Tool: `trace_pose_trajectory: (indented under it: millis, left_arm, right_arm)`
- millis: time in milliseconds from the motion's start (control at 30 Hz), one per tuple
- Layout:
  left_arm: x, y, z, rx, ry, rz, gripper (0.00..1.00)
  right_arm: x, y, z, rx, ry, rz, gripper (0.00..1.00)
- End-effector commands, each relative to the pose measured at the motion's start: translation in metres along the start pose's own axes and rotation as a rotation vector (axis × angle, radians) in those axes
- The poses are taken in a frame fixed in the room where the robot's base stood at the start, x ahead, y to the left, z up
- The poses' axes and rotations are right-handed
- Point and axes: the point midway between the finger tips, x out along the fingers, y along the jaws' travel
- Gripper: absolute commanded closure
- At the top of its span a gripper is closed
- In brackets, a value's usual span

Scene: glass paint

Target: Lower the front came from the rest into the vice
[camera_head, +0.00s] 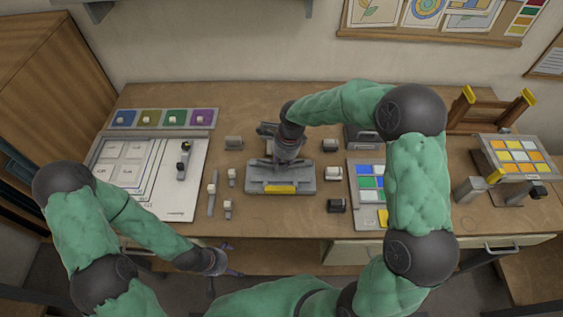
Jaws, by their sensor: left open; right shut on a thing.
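The grey vice (262,187) stands near the front middle of the workbench, with a yellow strip (281,189) on its front. My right gripper (283,160) points down just above and behind the vice. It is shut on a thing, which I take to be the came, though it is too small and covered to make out. I cannot tell whether the held thing touches the vice. The rest is not clearly identifiable. My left gripper (226,262) is open and empty, low in front of the bench edge.
A white board with papers (170,195) and a colour tray (160,116) lie on the left. Small grey blocks flank the vice, including one (336,205) at right. A glass tray (369,190) and a yellow-orange panel (517,156) stand further right. My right arm arches over the bench.

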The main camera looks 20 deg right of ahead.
Motion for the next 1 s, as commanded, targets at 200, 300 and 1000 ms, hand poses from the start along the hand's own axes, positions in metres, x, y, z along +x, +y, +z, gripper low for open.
trace_pose_trajectory:
  millis: [200, 300, 1000]
  left_arm:
    - [0.003, -0.001, 0.000, 0.000, 0.000, 0.000, 0.00]
    - [0.004, -0.001, 0.000, 0.000, 0.000, 0.000, 0.00]
    - [0.009, -0.003, 0.000, 0.000, 0.000, 0.000, 0.00]
  right_arm:
    - [0.003, 0.000, 0.000, 0.000, 0.000, -0.001, 1.00]
    - [0.004, 0.000, -0.001, 0.000, 0.000, -0.001, 1.00]
    - [0.011, -0.001, -0.002, 0.000, -0.001, -0.001, 1.00]
